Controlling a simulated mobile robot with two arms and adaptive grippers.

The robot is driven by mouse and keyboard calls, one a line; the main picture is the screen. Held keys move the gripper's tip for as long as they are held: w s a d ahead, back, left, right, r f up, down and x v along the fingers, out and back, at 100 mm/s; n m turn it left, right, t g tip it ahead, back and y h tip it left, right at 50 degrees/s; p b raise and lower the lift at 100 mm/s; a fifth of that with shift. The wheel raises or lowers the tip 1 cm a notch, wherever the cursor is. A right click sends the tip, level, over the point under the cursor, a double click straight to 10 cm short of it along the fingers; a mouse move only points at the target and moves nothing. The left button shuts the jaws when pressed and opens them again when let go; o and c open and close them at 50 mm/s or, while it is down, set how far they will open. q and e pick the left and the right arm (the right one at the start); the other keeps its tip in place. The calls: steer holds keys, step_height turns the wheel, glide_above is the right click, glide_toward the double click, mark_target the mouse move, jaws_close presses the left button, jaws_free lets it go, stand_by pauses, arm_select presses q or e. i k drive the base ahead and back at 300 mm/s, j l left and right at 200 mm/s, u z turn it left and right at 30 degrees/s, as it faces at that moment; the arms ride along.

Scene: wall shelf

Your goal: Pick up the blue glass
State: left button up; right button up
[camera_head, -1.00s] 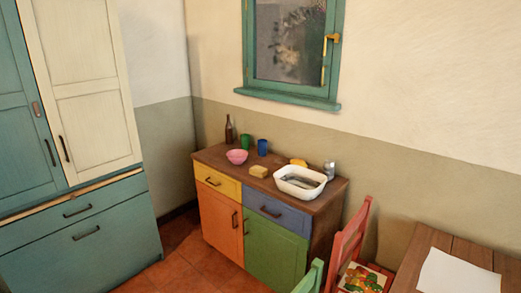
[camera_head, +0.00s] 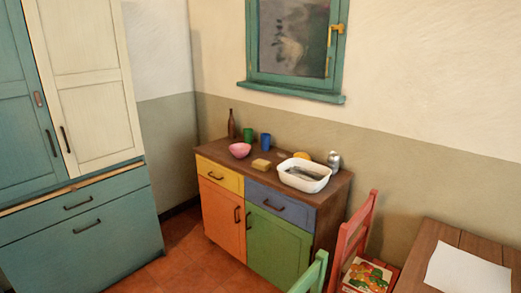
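The blue glass (camera_head: 265,141) stands upright on the brown top of the low coloured cabinet (camera_head: 222,151), near the wall. A green glass (camera_head: 248,134) stands just left of it. A pink bowl (camera_head: 239,150) is in front and to the left, and a yellow sponge-like block (camera_head: 261,165) is in front. Neither of my grippers shows in the head view.
A white basin (camera_head: 304,183), a metal shaker-like item (camera_head: 334,160) and a brown bottle (camera_head: 231,124) share the cabinet top. A red chair (camera_head: 353,235), green chair (camera_head: 313,273) and wooden table (camera_head: 428,241) stand at front right. Floor (camera_head: 190,262) shows before the cabinet.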

mark_target(265, 138)
steer(key=i+j+u, duration=0.1)
steer(key=j+u, duration=0.2)
steer(key=j, duration=0.15)
steer(key=i+j+u, duration=0.1)
steer(key=j+u, duration=0.2)
steer(key=j, duration=0.15)
steer(key=i+j, duration=0.5)
steer(key=i+j+u, duration=0.1)
steer(key=i+j, duration=0.4)
steer(key=i, duration=0.25)
steer(key=i+l+z, duration=0.15)
steer(key=i+z, duration=0.25)
steer(key=i+l+z, duration=0.1)
steer(key=z, duration=0.3)
steer(key=i+j+z, duration=0.15)
steer(key=i+z, duration=0.25)
steer(key=i+j+z, duration=0.15)
steer(key=i+z, duration=0.3)
steer(key=k, duration=0.1)
